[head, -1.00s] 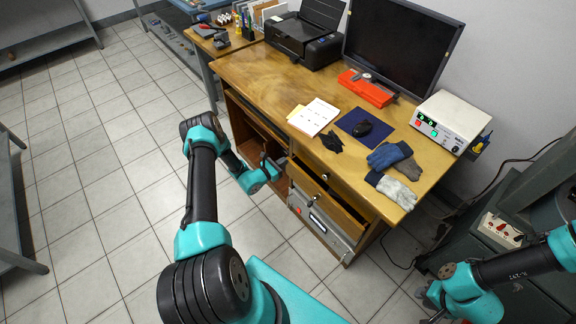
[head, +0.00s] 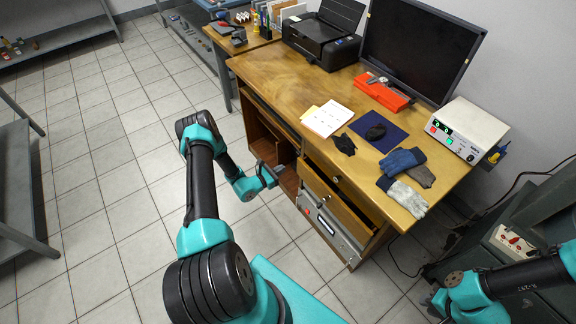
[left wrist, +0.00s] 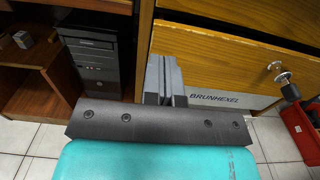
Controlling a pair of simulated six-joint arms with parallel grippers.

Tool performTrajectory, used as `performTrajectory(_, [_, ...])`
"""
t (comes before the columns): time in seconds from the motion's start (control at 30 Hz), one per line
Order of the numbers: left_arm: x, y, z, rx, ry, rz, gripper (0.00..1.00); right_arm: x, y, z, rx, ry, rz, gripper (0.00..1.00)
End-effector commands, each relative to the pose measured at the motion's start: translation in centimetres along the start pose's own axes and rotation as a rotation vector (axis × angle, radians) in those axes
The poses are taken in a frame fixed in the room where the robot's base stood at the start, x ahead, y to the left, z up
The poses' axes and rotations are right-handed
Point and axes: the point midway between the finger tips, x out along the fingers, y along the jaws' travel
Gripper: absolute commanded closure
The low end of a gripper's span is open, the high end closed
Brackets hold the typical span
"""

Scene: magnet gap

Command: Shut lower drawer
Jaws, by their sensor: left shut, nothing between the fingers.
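My left gripper (head: 273,174) is shut and empty, left of the drawer fronts and in front of the open desk bay. Its fingers (left wrist: 165,82) point toward the pedestal's left edge; contact cannot be told. My right gripper (head: 443,312) is at the lower right, mostly hidden.
A grey unit (head: 328,226) with a red button sits under the drawers; its panel reads BRUNHEXEL (left wrist: 214,99). A black computer tower (left wrist: 95,60) stands in the left bay. Gloves (head: 403,195) lie on the desktop (head: 275,78). The tiled floor left of the desk is clear.

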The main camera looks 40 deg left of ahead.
Motion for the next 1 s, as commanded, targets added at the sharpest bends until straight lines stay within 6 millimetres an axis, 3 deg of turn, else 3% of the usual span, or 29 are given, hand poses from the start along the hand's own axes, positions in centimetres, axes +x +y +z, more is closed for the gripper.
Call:
performTrajectory(0.2, [-4.2, 0.0, 0.0, -0.001, 0.001, 0.002, 1.0, 0.0, 0.0, 0.0, 0.0, 0.0, 0.0, 0.73])
performTrajectory(0.4, [-6.3, 0.0, 0.0, -0.001, 0.001, 0.001, 1.0, 0.0, 0.0, 0.0, 0.0, 0.0, 0.0, 0.73])
performTrajectory(1.0, [-6.8, -0.2, -0.1, -0.023, 0.0, 0.001, 1.0, 0.0, 0.0, 0.0, 0.0, 0.0, 0.0, 0.73])
